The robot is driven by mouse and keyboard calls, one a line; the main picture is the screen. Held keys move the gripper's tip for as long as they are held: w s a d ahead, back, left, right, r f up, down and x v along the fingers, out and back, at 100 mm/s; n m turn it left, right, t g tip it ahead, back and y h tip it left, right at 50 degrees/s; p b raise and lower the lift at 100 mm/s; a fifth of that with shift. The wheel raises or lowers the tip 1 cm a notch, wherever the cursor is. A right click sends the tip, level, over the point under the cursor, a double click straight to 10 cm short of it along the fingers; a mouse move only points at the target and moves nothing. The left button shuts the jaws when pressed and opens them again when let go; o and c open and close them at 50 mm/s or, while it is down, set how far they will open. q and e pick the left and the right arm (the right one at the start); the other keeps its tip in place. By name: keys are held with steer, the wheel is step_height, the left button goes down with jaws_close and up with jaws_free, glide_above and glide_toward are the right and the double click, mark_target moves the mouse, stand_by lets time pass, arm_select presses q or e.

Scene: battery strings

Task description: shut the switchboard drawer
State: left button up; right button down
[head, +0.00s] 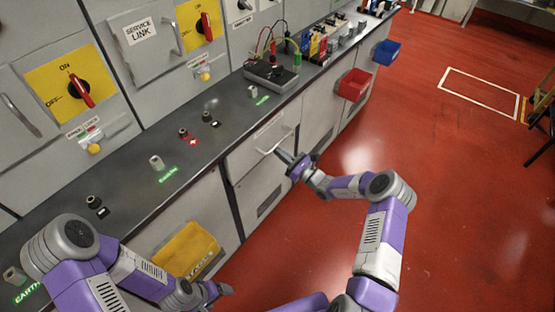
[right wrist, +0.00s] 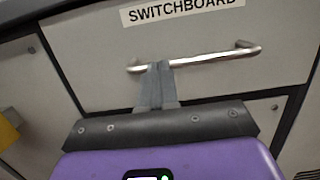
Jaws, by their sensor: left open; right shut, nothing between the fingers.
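The switchboard drawer (head: 262,142) is a grey front under the dark worktop. In the right wrist view its front (right wrist: 100,60) carries a label reading SWITCHBOARD and a metal bar handle (right wrist: 215,57). The drawer looks close to flush with the cabinet; I cannot tell whether a small gap remains. My right gripper (head: 284,156) is shut and empty, its fingertips (right wrist: 158,68) at the handle bar, left of its middle. I cannot tell whether they touch. My left gripper (head: 222,290) is open and empty, low near the cabinets, far from the drawer.
The dark worktop (head: 130,185) carries terminals and a test box (head: 272,73) with cables. A yellow holder (head: 187,250) hangs on the cabinet front at left. Red (head: 353,85) and blue (head: 386,53) bins stick out further along. The red floor (head: 460,170) at right is clear.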

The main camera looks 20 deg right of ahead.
arm_select(q)
steer(key=shift+s+a, duration=0.1)
steer(key=shift+s, duration=0.1)
arm_select(e)
steer(key=shift+w+a+r, duration=0.1)
steer(key=shift+w+a, duration=0.05)
steer(key=shift+w, duration=0.1)
steer(key=shift+a+r, duration=0.1)
steer(key=shift+a, duration=0.05)
arm_select(q)
steer(key=shift+s+r+p, duration=0.2)
steer(key=shift+r+p, duration=0.4)
steer(key=shift+p, duration=0.05)
steer(key=shift+s+r+p, duration=0.15)
steer(key=shift+r+p, duration=0.45)
arm_select(e)
steer(key=v, duration=1.4)
steer(key=shift+s+d+f, duration=0.2)
steer(key=shift+f, duration=0.05)
steer(key=shift+a, duration=0.1)
